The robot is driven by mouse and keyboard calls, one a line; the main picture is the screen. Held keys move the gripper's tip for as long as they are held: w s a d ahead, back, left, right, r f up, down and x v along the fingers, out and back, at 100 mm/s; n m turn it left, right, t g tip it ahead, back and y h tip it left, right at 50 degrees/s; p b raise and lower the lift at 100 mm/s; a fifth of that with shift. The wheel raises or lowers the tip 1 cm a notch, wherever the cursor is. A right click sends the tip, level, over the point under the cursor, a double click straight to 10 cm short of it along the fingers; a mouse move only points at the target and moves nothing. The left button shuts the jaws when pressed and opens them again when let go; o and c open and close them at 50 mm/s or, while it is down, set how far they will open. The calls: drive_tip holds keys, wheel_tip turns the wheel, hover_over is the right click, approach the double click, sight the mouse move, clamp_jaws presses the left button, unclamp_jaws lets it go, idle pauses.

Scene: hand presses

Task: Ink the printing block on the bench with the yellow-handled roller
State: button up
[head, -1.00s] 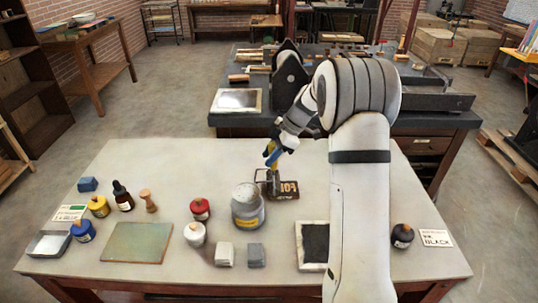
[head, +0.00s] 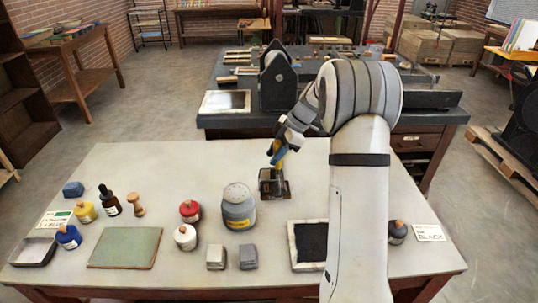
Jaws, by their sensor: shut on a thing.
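My gripper (head: 281,147) is shut on the yellow-handled roller (head: 279,154) above the middle of the bench, the handle held steeply. The roller's lower end is at the printing block (head: 286,190), a small dark brown block lying on the bench (head: 160,170). The roller covers much of the block's face; I cannot tell for sure whether it touches. A pale-framed slab (head: 295,262) with a black surface lies nearer, just left of my arm. How much of the block is inked is too small to tell.
Left of the block stands a grey tin (head: 239,207), with red (head: 189,211) and white (head: 185,237) jars beyond. Two small grey blocks (head: 216,256) sit in front. A dark jar (head: 397,231) and a "BLACK" card (head: 428,233) are right of my arm.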

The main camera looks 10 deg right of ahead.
drive_tip(key=a+b, duration=0.1)
drive_tip(key=b, duration=0.1)
drive_tip(key=a+b, duration=0.2)
drive_tip(key=b, duration=0.1)
drive_tip(key=a+b, duration=0.1)
drive_tip(key=b, duration=0.1)
drive_tip(key=shift+w+a, duration=0.2)
drive_tip(key=shift+w, duration=0.15)
idle(3.3)
drive_tip(key=shift+r, duration=0.15)
drive_tip(key=shift+r+p, duration=1.3)
drive_tip(key=shift+r, duration=1.1)
